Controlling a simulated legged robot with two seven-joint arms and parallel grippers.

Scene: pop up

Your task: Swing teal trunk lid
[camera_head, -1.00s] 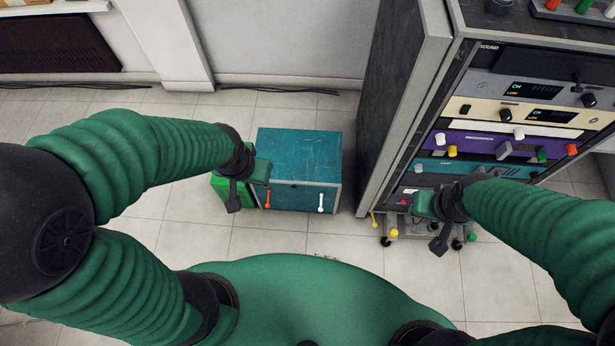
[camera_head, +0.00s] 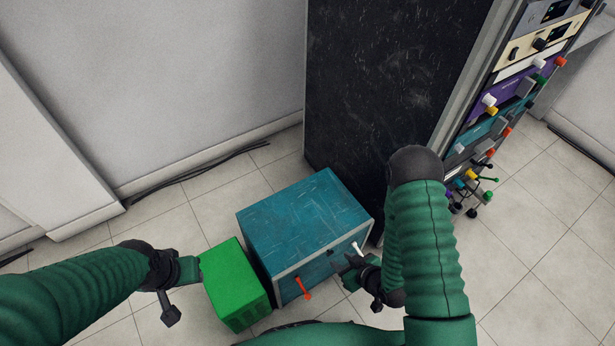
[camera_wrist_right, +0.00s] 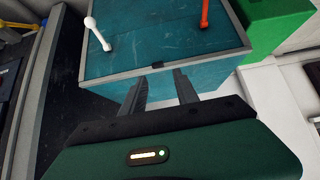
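The teal trunk (camera_head: 300,220) stands on the floor in the middle of the head view, its scratched top facing up. Its front has an orange handle (camera_head: 303,287) on the left and a white handle (camera_head: 356,248) on the right. My right gripper (camera_head: 343,266) is at the front, close to the white handle. In the right wrist view, its two fingers (camera_wrist_right: 160,84) are apart with nothing between them, close to the trunk edge with a small dark latch (camera_wrist_right: 157,65). I cannot tell whether they touch. My left gripper (camera_head: 170,316) is off to the left; its opening is unclear.
A green box (camera_head: 235,283) stands directly left of the trunk. A tall dark rack cabinet (camera_head: 385,90) with knobs and levers stands behind and right of it. Cables (camera_head: 190,177) lie along the wall.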

